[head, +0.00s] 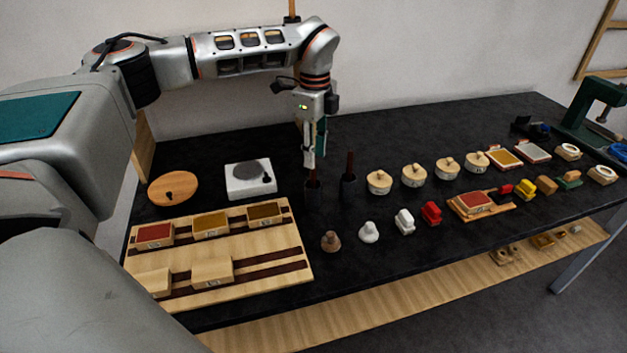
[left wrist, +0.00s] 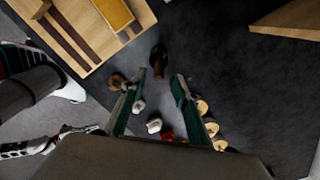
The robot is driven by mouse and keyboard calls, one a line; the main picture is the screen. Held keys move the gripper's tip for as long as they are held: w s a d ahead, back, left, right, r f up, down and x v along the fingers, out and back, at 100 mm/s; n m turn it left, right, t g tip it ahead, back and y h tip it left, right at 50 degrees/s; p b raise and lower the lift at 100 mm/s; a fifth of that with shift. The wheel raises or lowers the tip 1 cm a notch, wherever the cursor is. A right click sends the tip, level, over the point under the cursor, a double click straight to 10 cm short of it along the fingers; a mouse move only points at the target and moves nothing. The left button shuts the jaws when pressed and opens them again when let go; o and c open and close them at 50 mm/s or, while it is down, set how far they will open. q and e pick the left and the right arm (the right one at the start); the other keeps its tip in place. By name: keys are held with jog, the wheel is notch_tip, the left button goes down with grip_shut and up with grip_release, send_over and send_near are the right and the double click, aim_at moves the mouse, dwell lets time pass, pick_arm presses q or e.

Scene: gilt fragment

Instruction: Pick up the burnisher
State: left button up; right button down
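Two dark upright holders stand on the black table in the head view, each with a reddish-brown handle. I cannot tell for sure which handle is the burnisher. The right-hand handle (head: 349,163) rises clear from its holder (head: 348,187). The other holder (head: 313,195) is directly below my left gripper (head: 312,164), which points down and hides part of its handle. In the left wrist view my left gripper (left wrist: 161,78) has its green-sided fingers apart, with nothing between them. A brown handle in a dark holder (left wrist: 159,62) shows just beyond the fingertips.
A wooden rack (head: 285,272) with coloured blocks lies in front left. A round wooden disc (head: 173,188) and a white square plate (head: 236,187) are behind it. Lidded round pots (head: 379,182) and small stamps and blocks (head: 369,232) crowd the right side.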

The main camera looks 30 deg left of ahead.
aim_at(313, 182)
pick_arm(q)
jog(key=f, duration=0.4)
jog(key=shift+s+a+f, duration=0.15)
jog(key=shift+a, duration=0.05)
jog(key=shift+c, duration=0.5)
grip_shut()
